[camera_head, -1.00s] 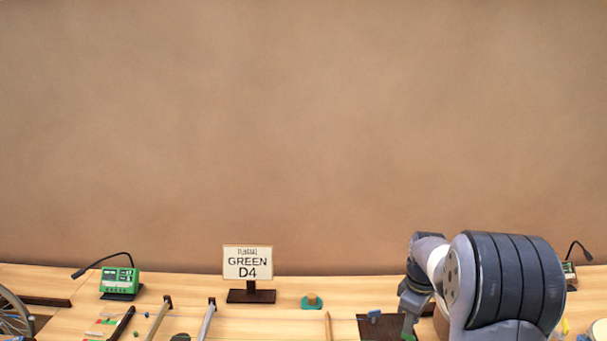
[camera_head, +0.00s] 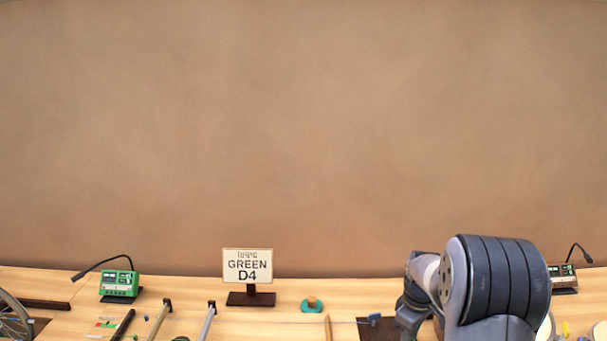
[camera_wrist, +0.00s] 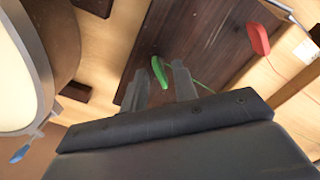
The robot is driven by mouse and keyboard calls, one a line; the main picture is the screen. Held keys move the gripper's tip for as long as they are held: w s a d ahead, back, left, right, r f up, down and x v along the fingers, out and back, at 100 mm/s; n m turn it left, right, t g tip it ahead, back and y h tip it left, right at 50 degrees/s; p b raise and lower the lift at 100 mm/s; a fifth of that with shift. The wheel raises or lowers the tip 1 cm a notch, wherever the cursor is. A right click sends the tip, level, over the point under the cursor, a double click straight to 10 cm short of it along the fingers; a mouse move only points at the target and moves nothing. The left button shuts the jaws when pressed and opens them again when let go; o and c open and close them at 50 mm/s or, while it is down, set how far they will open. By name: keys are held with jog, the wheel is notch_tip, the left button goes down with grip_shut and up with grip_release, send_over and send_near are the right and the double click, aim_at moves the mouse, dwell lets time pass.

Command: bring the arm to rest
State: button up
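My arm (camera_head: 493,285) fills the lower right of the head view, its wrist bent down over the bench. The fingertips are out of sight there. In the wrist view my gripper (camera_wrist: 161,80) has its two fingers apart, with a gap between them. A green mallet head (camera_wrist: 160,73) with a thin green stick shows between and beyond the fingertips, over a dark wooden board (camera_wrist: 215,40). It does not look clamped; I cannot tell how far it is from the fingers.
A red mallet head (camera_wrist: 260,38) lies right of the fingers. A round drum (camera_wrist: 18,85) is close at left. The sign reading GREEN D4 (camera_head: 247,267), a green meter (camera_head: 119,285) and another meter (camera_head: 562,277) stand behind.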

jog(key=m, duration=1.3)
jog(key=shift+p, duration=0.35)
dwell(0.4)
